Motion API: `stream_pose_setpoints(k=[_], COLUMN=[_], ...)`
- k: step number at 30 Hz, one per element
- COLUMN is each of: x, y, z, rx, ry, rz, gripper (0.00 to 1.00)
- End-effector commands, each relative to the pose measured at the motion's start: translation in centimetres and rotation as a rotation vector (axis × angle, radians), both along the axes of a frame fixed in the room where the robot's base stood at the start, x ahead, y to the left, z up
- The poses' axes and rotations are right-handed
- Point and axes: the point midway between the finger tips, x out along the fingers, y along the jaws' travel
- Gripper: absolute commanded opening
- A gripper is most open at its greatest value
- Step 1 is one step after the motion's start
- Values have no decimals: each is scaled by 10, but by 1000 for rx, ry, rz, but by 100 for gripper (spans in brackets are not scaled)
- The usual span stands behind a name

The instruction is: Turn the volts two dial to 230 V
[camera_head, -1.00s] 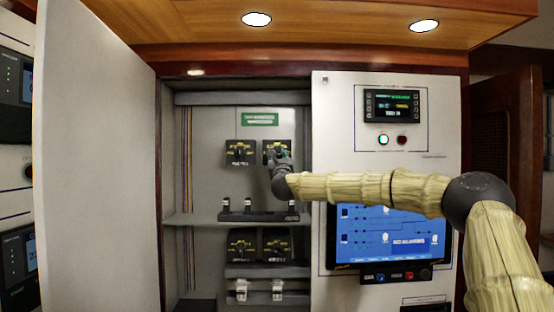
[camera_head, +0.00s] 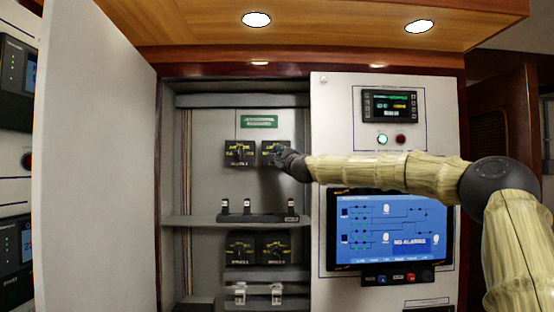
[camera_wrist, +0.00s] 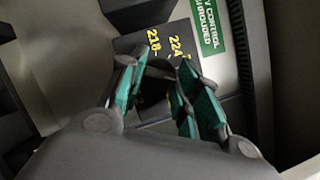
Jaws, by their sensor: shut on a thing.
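The upper right dial (camera_head: 270,147) is a dark square unit with yellow markings inside the open cabinet. Its label is too small to read in the head view. My gripper (camera_head: 281,159) is at this dial and covers part of its front. In the wrist view, the green-padded fingers of my gripper (camera_wrist: 160,88) are shut on the dark dial knob (camera_wrist: 156,84). Yellow numbers 218 and 224 show on the dial plate (camera_wrist: 142,43) beside the knob. The other numbers and the pointer's setting are hidden or unreadable.
A matching dial (camera_head: 239,154) sits close to the left. Below are a shelf (camera_head: 200,221) with several small switches and two more dials (camera_head: 242,248). The open white door (camera_head: 95,160) stands at left. A panel with a blue screen (camera_head: 390,232) is behind my arm.

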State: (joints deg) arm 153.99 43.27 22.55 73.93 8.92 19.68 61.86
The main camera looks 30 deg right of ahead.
Motion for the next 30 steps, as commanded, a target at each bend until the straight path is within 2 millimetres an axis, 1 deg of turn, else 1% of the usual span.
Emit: stream_pose_setpoints(k=[1,3,15,22,30], x=[-1,-1,-1,0,0], y=[0,0,0,0,0], z=[7,8,9,7,7], rx=[-41,-97,-360,-444,-479], ry=[20,54,216,269,290], rz=[-2,-2,-2,-2,-2], gripper=[9,9,9,9,9])
